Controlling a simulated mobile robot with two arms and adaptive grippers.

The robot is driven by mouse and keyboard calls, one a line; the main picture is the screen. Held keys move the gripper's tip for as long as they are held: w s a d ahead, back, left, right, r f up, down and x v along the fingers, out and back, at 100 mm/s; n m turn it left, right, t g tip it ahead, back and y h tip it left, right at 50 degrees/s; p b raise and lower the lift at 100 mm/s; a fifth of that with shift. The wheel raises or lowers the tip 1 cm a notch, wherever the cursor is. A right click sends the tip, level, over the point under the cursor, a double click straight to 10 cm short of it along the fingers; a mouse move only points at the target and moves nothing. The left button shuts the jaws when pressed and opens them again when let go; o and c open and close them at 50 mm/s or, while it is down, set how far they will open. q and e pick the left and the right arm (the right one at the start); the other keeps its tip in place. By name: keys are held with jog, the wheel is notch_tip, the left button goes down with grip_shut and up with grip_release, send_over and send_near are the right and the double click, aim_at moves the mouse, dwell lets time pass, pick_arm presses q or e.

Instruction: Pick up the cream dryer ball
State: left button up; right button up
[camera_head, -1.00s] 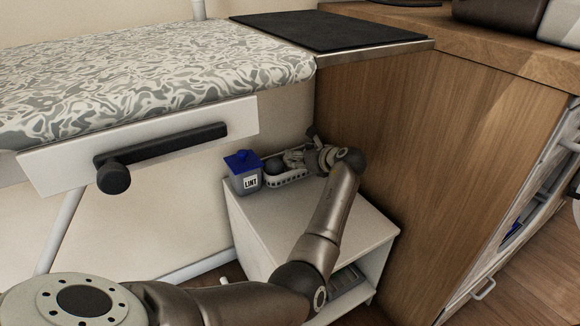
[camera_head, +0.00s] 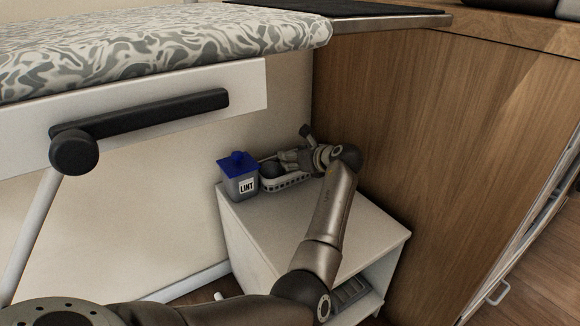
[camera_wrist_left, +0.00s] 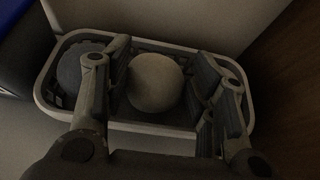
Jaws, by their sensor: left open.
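The pale cream dryer ball (camera_wrist_left: 155,83) lies in a small white-rimmed basket (camera_wrist_left: 172,127), which stands on a white cabinet. My left gripper (camera_wrist_left: 163,72) is over the basket with its fingers apart, one on each side of the cream ball. I cannot tell whether either finger touches it. A grey-blue ball (camera_wrist_left: 80,67) lies at the basket's left end, outside the left finger. In the head view the basket (camera_head: 287,183) shows below my left gripper (camera_head: 288,158), which hides the cream ball. My right gripper is not in view.
A lint bin (camera_head: 241,188) with a blue lid stands just left of the basket. The white cabinet top (camera_head: 275,222) is clear in front. A wooden panel (camera_head: 410,140) rises close on the right, and an ironing board (camera_head: 150,45) overhangs the upper left.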

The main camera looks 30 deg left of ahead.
pick_arm(q)
jog(key=shift+c, duration=0.4)
jog(key=c, duration=0.5)
jog(key=shift+r, duration=0.1)
jog(key=shift+c, duration=0.2)
